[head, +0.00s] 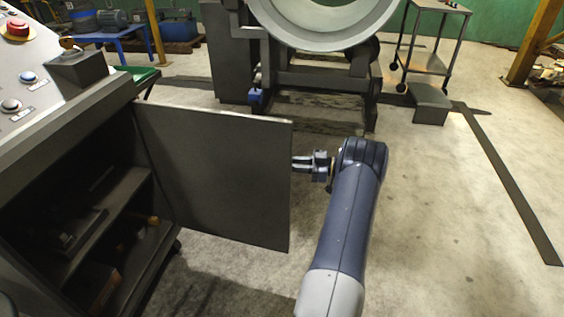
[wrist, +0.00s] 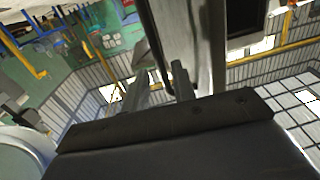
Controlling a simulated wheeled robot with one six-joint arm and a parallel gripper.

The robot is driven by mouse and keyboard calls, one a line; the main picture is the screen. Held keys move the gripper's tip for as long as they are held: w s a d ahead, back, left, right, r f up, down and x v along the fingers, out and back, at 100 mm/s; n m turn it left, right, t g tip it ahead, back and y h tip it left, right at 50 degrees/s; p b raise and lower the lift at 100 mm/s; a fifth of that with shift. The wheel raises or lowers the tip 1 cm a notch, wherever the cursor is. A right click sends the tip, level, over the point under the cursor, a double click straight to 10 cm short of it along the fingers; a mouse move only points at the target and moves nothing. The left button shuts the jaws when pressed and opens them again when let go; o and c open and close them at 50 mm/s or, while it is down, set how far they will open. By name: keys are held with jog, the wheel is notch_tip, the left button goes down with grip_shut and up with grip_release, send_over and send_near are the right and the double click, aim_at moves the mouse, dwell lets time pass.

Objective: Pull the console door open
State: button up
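The console door (head: 215,175) is a dark flat panel, swung well out from the console on the left. Its inside face and the dark cabinet interior show. My gripper (head: 301,163) is at the door's free right edge, its fingers pointing left towards it. In the wrist view the two fingers (wrist: 160,88) stand apart, with a dark narrow strip (wrist: 157,45) running between them. The strip looks like the door's edge or handle; I cannot tell which. I see no clear grip on it. The door's outer face is hidden in the head view.
The console (head: 50,125) has a red button (head: 17,28) on top and a shelf (head: 100,220) inside. A machine with a large pale ring (head: 325,40) stands behind the door. A wheeled cart (head: 437,45) and a dark block (head: 430,105) stand back right.

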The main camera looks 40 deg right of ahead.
aim_at(278, 164)
jog(key=v, duration=0.5)
jog(key=shift+s+d, duration=0.1)
jog(key=b+x, duration=0.1)
jog(key=x, duration=0.9)
jog(key=shift+w+a, duration=0.25)
jog(key=shift+s+a, duration=0.25)
jog(key=shift+d, duration=0.1)
